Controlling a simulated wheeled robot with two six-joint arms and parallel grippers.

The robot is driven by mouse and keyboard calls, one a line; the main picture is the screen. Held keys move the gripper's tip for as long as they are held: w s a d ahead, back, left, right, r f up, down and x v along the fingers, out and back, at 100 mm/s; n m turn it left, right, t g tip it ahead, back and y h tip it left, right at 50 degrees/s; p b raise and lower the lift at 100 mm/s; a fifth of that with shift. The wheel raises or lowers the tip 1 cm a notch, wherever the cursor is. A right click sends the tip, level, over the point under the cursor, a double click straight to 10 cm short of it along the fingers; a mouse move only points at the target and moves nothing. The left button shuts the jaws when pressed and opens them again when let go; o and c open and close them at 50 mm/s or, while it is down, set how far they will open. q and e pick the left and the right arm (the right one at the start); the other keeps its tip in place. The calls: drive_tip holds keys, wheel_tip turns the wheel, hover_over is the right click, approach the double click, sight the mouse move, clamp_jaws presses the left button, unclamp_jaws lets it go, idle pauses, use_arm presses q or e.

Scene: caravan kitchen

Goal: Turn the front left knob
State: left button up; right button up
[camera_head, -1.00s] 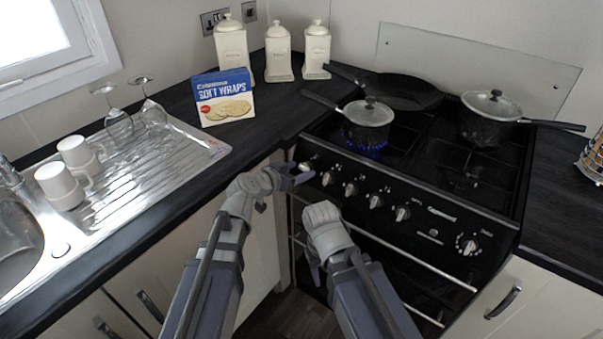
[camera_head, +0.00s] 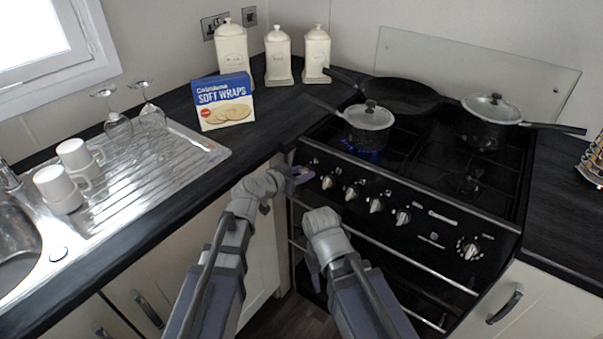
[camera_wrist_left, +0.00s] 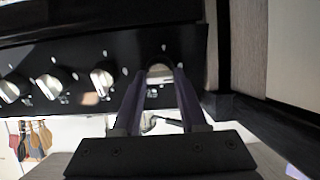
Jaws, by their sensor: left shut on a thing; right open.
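The black cooker front (camera_head: 430,228) carries a row of silver knobs. My left gripper (camera_head: 300,173) is at the leftmost knob and mostly covers it in the head view. In the left wrist view its two fingers (camera_wrist_left: 160,85) are shut on that silver knob (camera_wrist_left: 160,72), one on each side. The neighbouring knob (camera_head: 327,182) stands free to the right. My right gripper (camera_head: 314,280) hangs low in front of the oven door, pointing down and open, clear of the knobs; its fingertips are hard to make out.
A lidded pot (camera_head: 369,118) stands on the front left burner with a blue flame (camera_head: 362,153) under it. A frying pan (camera_head: 400,95) and another lidded pot (camera_head: 490,120) are on the hob. The counter edge (camera_head: 262,155) lies close left of my left gripper.

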use_arm(q)
clamp_jaws()
drive_tip(key=n, duration=0.7)
drive_tip(key=shift+n, duration=0.4)
drive_tip(key=n, duration=0.3)
drive_tip(key=shift+n, duration=0.3)
drive_tip(key=shift+a+n+y, duration=0.1)
drive_tip(key=shift+n+y, duration=0.2)
drive_tip(key=shift+n, duration=1.4)
drive_tip(key=shift+f+n, duration=0.1)
drive_tip(key=shift+n, duration=0.2)
drive_tip(key=o, duration=1.1)
unclamp_jaws()
drive_tip(key=shift+s+p, duration=0.1)
drive_tip(key=shift+p, duration=0.25)
